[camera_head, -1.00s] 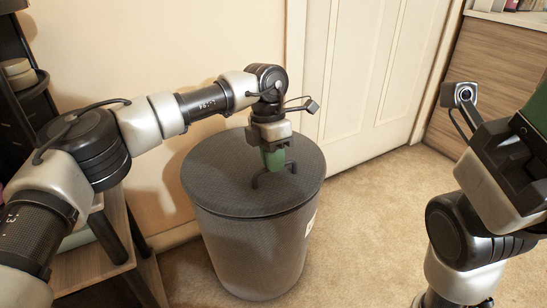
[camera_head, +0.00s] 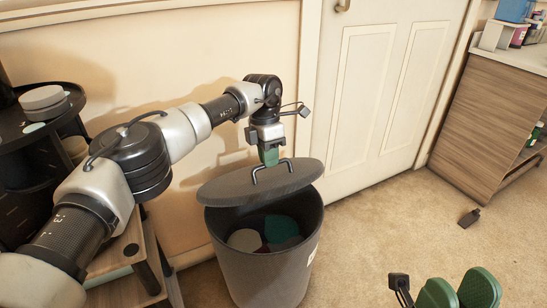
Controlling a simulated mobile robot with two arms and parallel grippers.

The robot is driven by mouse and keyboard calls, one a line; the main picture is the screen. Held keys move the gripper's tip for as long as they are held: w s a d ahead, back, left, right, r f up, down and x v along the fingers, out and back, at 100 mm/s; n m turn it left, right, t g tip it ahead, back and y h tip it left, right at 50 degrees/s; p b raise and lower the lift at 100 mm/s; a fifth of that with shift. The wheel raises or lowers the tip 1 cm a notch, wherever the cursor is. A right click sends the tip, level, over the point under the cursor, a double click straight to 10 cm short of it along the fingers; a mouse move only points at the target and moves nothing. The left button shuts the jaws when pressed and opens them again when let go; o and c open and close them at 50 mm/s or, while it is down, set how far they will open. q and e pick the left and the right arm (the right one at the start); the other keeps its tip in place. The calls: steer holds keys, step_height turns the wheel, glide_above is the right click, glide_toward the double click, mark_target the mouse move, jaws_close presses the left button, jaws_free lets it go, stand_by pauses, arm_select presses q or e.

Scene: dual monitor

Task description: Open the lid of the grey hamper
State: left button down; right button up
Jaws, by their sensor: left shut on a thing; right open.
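The grey hamper (camera_head: 262,272) stands on the carpet near the wall, its front opening showing. Its dark grey lid (camera_head: 225,188) is raised and tilted above the rim, toward the back. My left gripper (camera_head: 271,160) is shut on the lid's dark loop handle (camera_head: 284,168) from above. Inside the hamper, a teal item (camera_head: 281,228) and a pale grey item (camera_head: 244,240) show. My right gripper (camera_head: 460,293) is at the bottom right, its green fingertips apart and empty, well away from the hamper.
A white door (camera_head: 375,95) is behind the hamper. A wooden cabinet (camera_head: 493,115) stands at the right. A black tiered shelf (camera_head: 35,140) and wooden stand (camera_head: 130,260) are at the left. Carpet right of the hamper is mostly clear, except a small dark object (camera_head: 469,217).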

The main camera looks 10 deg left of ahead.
arm_select(q)
steer(key=shift+w+a+r, duration=0.25)
steer(key=shift+w+r, duration=0.05)
steer(key=shift+r, duration=0.15)
steer(key=shift+w+a+r+p, duration=0.2)
steer(key=shift+w+a+p, duration=0.15)
steer(key=shift+p, duration=0.35)
steer(key=c, duration=1.2)
jaws_free()
steer(key=shift+o, duration=0.2)
